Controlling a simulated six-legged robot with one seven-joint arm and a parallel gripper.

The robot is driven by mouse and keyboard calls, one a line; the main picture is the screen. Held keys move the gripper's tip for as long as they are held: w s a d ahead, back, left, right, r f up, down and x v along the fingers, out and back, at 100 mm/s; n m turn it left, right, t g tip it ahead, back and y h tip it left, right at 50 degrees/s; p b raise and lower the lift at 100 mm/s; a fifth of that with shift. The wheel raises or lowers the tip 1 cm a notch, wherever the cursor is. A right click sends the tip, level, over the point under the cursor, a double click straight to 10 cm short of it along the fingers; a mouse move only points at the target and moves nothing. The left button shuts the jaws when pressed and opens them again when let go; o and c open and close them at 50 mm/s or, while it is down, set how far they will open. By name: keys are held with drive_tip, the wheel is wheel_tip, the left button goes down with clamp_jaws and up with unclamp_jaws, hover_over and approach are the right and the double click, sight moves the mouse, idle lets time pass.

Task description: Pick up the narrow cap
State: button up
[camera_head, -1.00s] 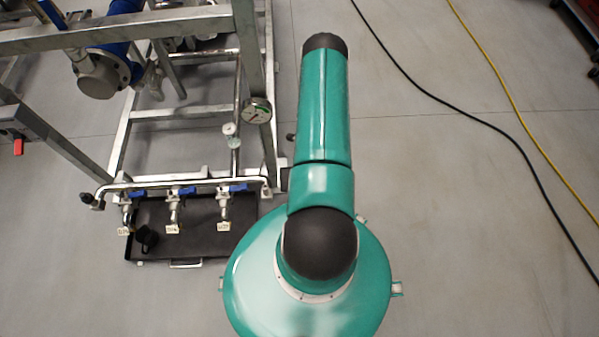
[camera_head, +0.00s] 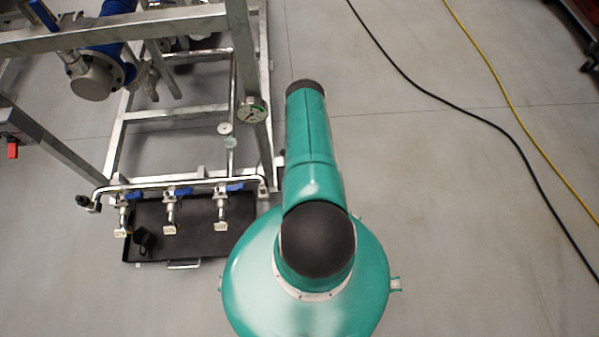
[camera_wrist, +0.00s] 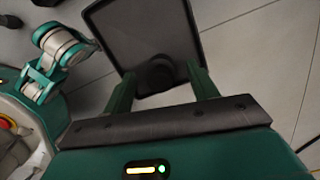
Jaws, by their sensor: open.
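A small black cap-like piece (camera_head: 143,240) lies in the left part of a shallow dark tray (camera_head: 190,247) on the floor in the head view; I cannot tell whether it is the narrow cap. In the wrist view, a dark round piece (camera_wrist: 157,78) sits by the near edge of a dark tray (camera_wrist: 145,25). My gripper (camera_wrist: 161,70) is open, with its two green fingers on either side of that piece in the picture. I cannot tell the distance between them. The gripper is hidden in the head view.
A metal pipe skid (camera_head: 115,140) stands behind the tray. Several blue-handled valves (camera_head: 179,192) with tags overhang the tray. A pressure gauge (camera_head: 252,110) sits on the frame. A black cable (camera_head: 450,102) and a yellow hose (camera_head: 505,87) cross the floor at right.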

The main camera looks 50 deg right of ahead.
drive_tip(key=shift+f, duration=0.3)
drive_tip(key=c, duration=1.1)
drive_tip(key=shift+o, duration=0.2)
drive_tip(key=shift+r, duration=0.15)
